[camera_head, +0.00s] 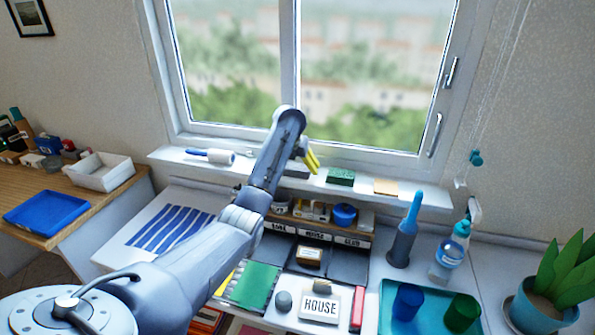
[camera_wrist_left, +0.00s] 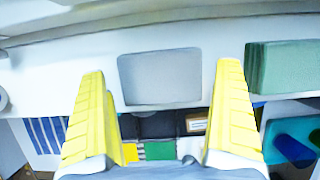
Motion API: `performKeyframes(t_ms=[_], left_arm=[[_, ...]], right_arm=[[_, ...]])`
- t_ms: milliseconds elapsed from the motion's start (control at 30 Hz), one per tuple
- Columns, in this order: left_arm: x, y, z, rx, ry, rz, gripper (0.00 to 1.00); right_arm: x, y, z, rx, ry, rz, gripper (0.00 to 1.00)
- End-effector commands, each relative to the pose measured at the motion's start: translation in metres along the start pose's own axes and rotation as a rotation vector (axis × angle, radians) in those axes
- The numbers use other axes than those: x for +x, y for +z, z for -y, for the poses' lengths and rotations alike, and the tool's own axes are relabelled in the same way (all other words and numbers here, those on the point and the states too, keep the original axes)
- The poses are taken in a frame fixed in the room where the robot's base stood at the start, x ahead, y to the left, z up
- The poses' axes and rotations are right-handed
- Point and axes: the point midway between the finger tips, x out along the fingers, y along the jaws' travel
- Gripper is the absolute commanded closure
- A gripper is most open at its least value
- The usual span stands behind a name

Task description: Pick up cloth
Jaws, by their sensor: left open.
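A flat grey-blue square that looks like a folded cloth (camera_wrist_left: 160,77) lies on the white window sill. In the head view, the cloth (camera_head: 296,171) is partly hidden by my left arm. My left gripper (camera_head: 312,160) has yellow fingers and is over the sill. In the left wrist view, my left gripper (camera_wrist_left: 167,115) is open and empty, with one finger to each side of the cloth and apart from it. A tan flat piece (camera_head: 386,187), perhaps another cloth, lies farther right on the sill. My right gripper is not in view.
A green sponge-like block (camera_head: 340,177) sits just right of the cloth; it also shows in the left wrist view (camera_wrist_left: 282,68). A lint roller (camera_head: 210,156) lies left on the sill. The window (camera_head: 310,75) rises behind. Below are dark bins (camera_head: 308,257) and a teal tray (camera_head: 395,325).

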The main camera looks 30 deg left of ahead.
Motion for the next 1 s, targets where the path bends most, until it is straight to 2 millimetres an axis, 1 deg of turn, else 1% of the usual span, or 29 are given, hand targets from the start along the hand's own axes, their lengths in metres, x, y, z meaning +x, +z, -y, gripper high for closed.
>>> performKeyframes(t_ms=[33,133,400,433,767,1000], left_arm=[[0.0046,-0.0004,0.0002,0.0,-0.001,-0.002,0.0],[0.0096,-0.0003,0.0,0.0,0.0,-0.001,0.0],[0.0114,-0.0001,0.0002,0.001,0.0,0.0,0.0],[0.0114,-0.0001,0.0002,0.001,0.0,0.0,0.01],[0.0112,-0.0001,0.0002,0.0,0.0,0.0,0.4],[0.011,0.0,0.0002,0.0,0.0,0.001,0.41]], right_arm=[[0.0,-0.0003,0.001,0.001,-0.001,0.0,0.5],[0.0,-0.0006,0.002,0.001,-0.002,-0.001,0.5],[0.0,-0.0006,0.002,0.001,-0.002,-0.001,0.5],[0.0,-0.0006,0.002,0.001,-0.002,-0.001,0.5],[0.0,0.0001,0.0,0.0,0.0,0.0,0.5],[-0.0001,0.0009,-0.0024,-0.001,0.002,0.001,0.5]])
